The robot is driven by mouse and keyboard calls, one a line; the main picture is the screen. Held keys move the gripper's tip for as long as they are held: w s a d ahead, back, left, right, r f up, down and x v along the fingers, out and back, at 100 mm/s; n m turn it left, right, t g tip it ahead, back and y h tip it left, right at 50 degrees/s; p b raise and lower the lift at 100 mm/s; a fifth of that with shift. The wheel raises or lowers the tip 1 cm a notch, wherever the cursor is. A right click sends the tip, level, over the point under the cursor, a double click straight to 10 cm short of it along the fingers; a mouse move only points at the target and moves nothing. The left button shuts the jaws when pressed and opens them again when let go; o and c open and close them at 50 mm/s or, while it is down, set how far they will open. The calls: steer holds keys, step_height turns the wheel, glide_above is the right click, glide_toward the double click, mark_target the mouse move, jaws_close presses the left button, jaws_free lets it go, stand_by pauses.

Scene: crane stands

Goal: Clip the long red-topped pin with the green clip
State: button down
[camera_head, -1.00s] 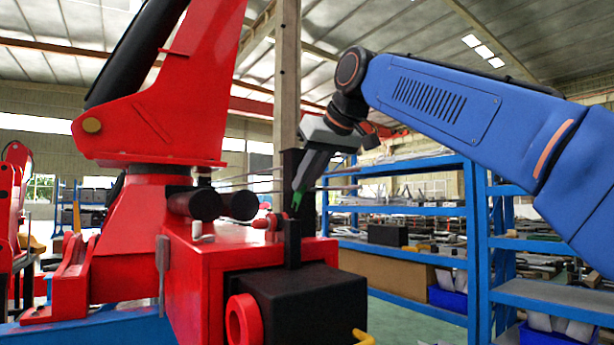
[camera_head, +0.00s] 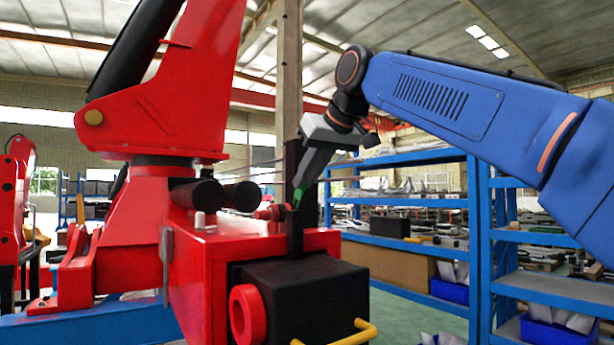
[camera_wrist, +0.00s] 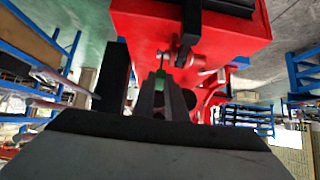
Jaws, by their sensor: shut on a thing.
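The green clip (camera_head: 297,197) is between the fingertips of my gripper (camera_head: 300,190), which is shut on it. In the wrist view the clip (camera_wrist: 160,86) shows as a small green patch between the dark fingers of my gripper (camera_wrist: 162,96). The gripper slants down just above the red crane stand (camera_head: 318,240), close to a dark upright post. A small red-topped fitting (camera_head: 268,213) is just left of the clip. In the wrist view a pale reddish knob (camera_wrist: 186,59) is beyond the fingertips. I cannot tell for sure which part is the long pin, or whether the clip touches it.
A black box (camera_head: 305,300) with a red ring and yellow handle (camera_head: 352,332) juts from the stand's front. Black cylinders (camera_head: 240,196) and the red crane column (camera_head: 165,115) are left of my gripper. Blue shelving (camera_head: 400,202) stands behind right.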

mark_target(305, 186)
steer(key=shift+w+a+f, duration=0.25)
steer(key=shift+w+f, duration=0.1)
steer(key=shift+f, duration=0.4)
steer(key=shift+w+a+f, duration=0.2)
steer(key=shift+w+f, duration=0.1)
steer(key=shift+f, duration=0.4)
stand_by(0.4)
steer(key=c, duration=1.7)
jaws_free()
steer(key=shift+v, duration=2.45)
steer(key=shift+d+r, duration=0.1)
steer(key=v, duration=1.7)
steer(key=shift+d+r, duration=0.1)
steer(key=shift+r, duration=0.05)
